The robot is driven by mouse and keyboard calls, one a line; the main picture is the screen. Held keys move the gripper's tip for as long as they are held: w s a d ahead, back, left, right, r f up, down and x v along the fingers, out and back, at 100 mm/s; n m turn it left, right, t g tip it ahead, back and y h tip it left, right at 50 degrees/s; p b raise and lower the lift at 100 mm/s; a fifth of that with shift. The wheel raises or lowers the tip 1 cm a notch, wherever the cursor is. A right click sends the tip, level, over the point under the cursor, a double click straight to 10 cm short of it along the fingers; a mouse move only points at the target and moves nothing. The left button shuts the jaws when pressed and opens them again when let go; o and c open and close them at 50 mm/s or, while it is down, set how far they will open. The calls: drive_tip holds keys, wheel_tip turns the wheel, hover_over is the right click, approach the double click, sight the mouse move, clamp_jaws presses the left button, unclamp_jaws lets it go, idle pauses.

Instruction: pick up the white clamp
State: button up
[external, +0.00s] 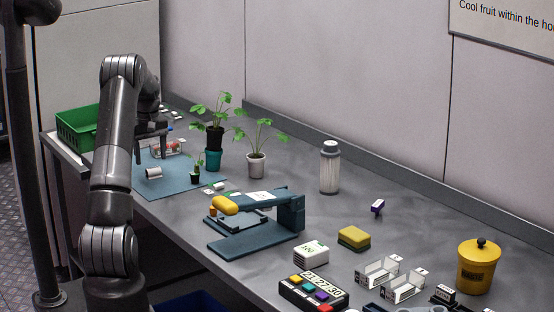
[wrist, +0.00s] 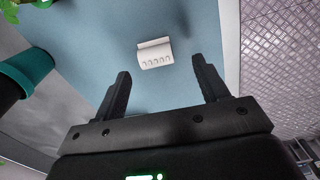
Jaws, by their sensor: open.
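A small white piece with a row of small holes, which looks like the white clamp (wrist: 155,54), lies on the blue mat (wrist: 185,20) in the wrist view. It also shows as a small white curved piece (external: 153,173) on the mat in the external view. My gripper (wrist: 161,72) is open and empty. In the wrist view the clamp appears just past the fingertips, between their lines. In the external view my gripper (external: 152,148) is above the mat near the clamp, apart from it.
A green crate (external: 78,128) stands at the table's left end. A dark teal press with a yellow handle (external: 226,205) stands nearer the front. The mat's edge lies near the table edge.

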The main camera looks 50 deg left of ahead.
sight(153, 172)
drive_tip(key=f, duration=0.4)
drive_tip(key=shift+w+a+f, duration=0.1)
drive_tip(key=shift+w+f, duration=0.2)
drive_tip(key=shift+f, duration=0.05)
drive_tip(key=shift+c, duration=0.2)
drive_tip(key=c, duration=1)
drive_tip(key=shift+r, duration=0.15)
